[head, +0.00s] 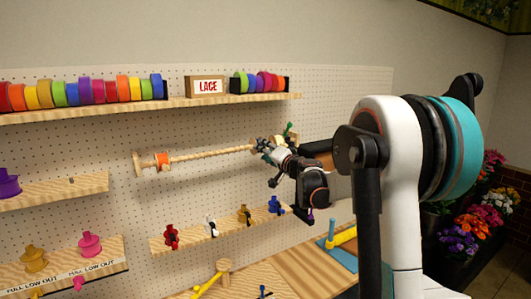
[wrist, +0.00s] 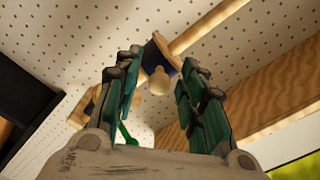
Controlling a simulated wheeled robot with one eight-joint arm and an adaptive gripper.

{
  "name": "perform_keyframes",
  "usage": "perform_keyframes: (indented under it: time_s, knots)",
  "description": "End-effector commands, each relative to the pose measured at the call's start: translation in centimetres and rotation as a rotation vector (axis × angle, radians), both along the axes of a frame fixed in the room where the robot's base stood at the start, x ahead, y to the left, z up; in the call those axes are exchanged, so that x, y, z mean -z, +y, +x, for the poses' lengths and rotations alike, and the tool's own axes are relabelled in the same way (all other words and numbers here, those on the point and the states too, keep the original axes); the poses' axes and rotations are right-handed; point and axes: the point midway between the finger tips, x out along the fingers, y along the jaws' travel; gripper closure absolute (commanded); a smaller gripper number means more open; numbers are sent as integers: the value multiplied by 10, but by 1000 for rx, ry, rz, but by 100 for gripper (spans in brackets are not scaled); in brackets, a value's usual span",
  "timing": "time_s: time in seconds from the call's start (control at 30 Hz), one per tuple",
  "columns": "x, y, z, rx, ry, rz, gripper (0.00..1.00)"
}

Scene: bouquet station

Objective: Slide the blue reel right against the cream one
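My gripper (head: 262,147) is at the right end of a horizontal wooden rod (head: 205,154) on the pegboard. In the wrist view my gripper (wrist: 163,58) has its fingers apart. Between and just beyond the fingertips is a reel with a dark blue band (wrist: 171,58) and pale wooden flanges, on the rod; the rod's rounded end knob (wrist: 159,82) points toward the palm. I cannot tell whether a finger touches the reel. An orange reel (head: 162,161) sits near the rod's left end. I cannot make out a cream reel for certain.
A shelf (head: 180,103) above holds coloured rolls and a LACE box (head: 205,86). A lower shelf (head: 192,236) carries small red, white, gold and blue (head: 275,205) spools. A green item (head: 290,130) is close to my gripper. The rod's middle stretch looks clear.

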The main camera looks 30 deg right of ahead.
Motion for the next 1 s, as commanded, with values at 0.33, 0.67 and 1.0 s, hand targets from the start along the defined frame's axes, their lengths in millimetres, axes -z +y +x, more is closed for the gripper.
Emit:
perform_keyframes:
  time_s: [0.33, 0.67, 1.0]
  knots:
    - [0, 0, -5, 0, 0, 0, 62]
    - [0, -2, -64, 1, 0, 0, 62]
    - [0, -3, -114, 1, 0, 0, 62]
